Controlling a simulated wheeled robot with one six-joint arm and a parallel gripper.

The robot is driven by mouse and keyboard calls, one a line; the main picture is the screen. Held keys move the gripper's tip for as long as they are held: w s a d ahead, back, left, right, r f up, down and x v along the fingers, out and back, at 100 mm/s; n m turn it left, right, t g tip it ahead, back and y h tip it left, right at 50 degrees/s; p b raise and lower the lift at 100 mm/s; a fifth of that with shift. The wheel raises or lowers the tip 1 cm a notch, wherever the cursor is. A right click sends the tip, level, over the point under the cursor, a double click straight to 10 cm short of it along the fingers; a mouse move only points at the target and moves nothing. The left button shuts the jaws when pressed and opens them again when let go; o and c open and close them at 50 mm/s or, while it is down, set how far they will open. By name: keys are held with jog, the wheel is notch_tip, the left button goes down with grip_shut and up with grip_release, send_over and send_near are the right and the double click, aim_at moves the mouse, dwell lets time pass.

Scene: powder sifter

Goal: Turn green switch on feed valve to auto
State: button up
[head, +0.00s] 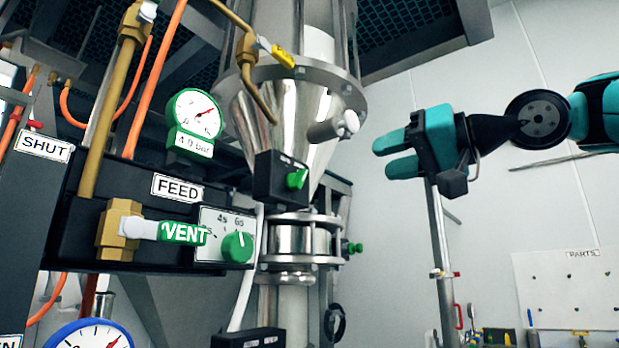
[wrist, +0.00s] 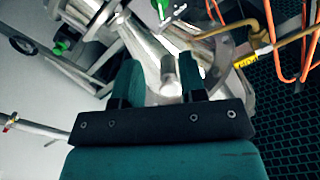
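My gripper (head: 393,153) hangs to the right of the steel cone, well apart from the switches. Its two teal fingers are parted with nothing between them, as the wrist view (wrist: 158,85) also shows. A black box (head: 268,178) with a green switch (head: 297,179) sits on the front of the cone; its small lettering is unreadable. The FEED label (head: 177,187) is on the dark panel to its left, above a green dial knob (head: 237,247) on a white plate marked in seconds. I cannot tell which green control belongs to the feed valve.
A white-tipped stub (head: 335,127) juts from the cone between the switch box and my gripper. A green VENT lever (head: 182,232) sticks out at left. Another black box (head: 248,339), lettered AUTO, is at the bottom. Open room lies below my gripper.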

aim_at(303, 180)
jog(key=p+x, duration=0.4)
jog(key=x, duration=1)
jog(key=shift+w+a, duration=0.2)
jog(key=shift+a, duration=0.1)
jog(key=shift+w+a, duration=0.25)
jog(key=shift+w, duration=0.05)
jog(key=shift+c, duration=0.2)
grip_shut()
